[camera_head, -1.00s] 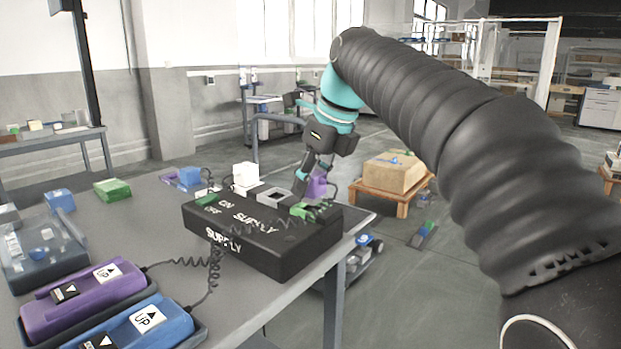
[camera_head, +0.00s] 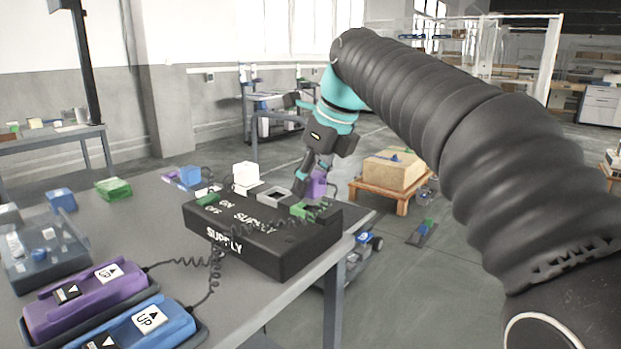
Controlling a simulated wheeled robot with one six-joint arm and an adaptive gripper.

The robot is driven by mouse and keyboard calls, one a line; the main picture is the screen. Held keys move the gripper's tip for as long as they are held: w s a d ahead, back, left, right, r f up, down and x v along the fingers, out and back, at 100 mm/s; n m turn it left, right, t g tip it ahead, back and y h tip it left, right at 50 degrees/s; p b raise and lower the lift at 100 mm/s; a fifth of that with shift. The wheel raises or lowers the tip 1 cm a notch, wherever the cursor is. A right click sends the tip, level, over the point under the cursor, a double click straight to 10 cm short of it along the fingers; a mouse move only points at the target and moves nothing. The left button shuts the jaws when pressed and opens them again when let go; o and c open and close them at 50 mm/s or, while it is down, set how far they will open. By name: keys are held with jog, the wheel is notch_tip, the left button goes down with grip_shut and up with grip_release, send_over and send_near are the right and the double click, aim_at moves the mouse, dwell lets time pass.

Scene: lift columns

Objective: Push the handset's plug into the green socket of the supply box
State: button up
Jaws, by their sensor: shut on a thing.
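The black supply box (camera_head: 262,250) stands on the table near its right edge. Its green socket (camera_head: 298,209) is on the top at the right end. My gripper (camera_head: 312,184) is shut on a purple plug (camera_head: 318,186) at that end, close above or behind the green socket. I cannot tell whether the plug touches the socket; its lower end is hidden. The purple handset (camera_head: 85,300) and the blue handset (camera_head: 150,326) lie in dark holders at the front left. Coiled cords run from them toward the box.
A white block (camera_head: 246,174), a green block (camera_head: 113,188), a blue block (camera_head: 61,199) and a clear grey case (camera_head: 45,262) are on the table (camera_head: 150,225). Coiled cord lies across the box top.

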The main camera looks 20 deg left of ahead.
jog(key=shift+f+b, duration=0.3)
jog(key=shift+f, duration=0.65)
dwell(1.1)
jog(key=o, duration=1.4)
jog(key=shift+o, duration=0.2)
jog(key=shift+r, duration=0.1)
jog(key=shift+r+p, duration=0.4)
jog(key=shift+r, duration=3)
jog(key=shift+d, duration=0.1)
